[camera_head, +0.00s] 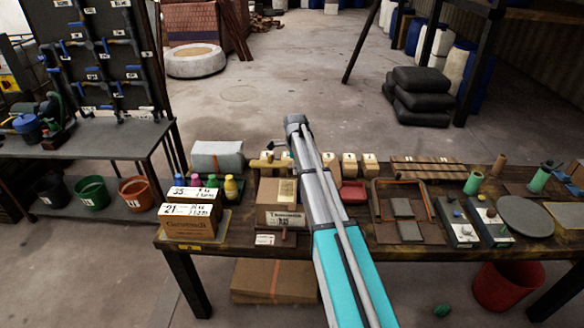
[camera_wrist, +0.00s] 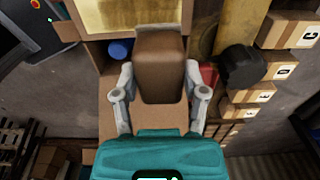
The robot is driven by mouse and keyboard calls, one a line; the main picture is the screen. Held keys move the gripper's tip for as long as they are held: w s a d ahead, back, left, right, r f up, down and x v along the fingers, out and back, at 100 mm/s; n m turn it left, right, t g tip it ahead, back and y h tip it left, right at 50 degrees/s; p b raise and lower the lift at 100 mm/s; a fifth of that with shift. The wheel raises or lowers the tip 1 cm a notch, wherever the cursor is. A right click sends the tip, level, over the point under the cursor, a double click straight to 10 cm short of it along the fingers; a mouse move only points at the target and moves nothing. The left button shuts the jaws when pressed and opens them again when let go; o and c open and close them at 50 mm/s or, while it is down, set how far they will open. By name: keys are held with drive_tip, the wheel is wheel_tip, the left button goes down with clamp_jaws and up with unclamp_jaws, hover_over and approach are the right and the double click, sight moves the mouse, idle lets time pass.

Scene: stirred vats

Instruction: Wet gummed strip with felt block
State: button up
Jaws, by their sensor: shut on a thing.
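My gripper (camera_wrist: 160,88) is shut on a brown block with rounded edges, which I take for the felt block (camera_wrist: 160,65). The block points away from the wrist, toward a pale yellow, shiny panel (camera_wrist: 140,14) in a cardboard-coloured surround. I cannot tell whether the panel is the gummed strip, or whether the block touches it. In the head view a labelled carton (camera_head: 281,215) with a pale tan patch (camera_head: 286,190) on its top stands left of my arm. My gripper and the block are not discernible there; my arm crosses the table's middle.
Small lettered boxes (camera_head: 350,162) stand along the table's back edge and show at the right in the wrist view (camera_wrist: 290,30). Stacked cartons (camera_head: 188,228) and coloured bottles (camera_head: 231,187) stand left. A red dish (camera_head: 353,193) and a frame with grey pads (camera_head: 403,207) lie right of my arm.

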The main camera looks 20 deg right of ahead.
drive_tip(key=shift+r+p, duration=0.3)
drive_tip(key=shift+r, duration=0.3)
drive_tip(key=shift+r+p, duration=1.5)
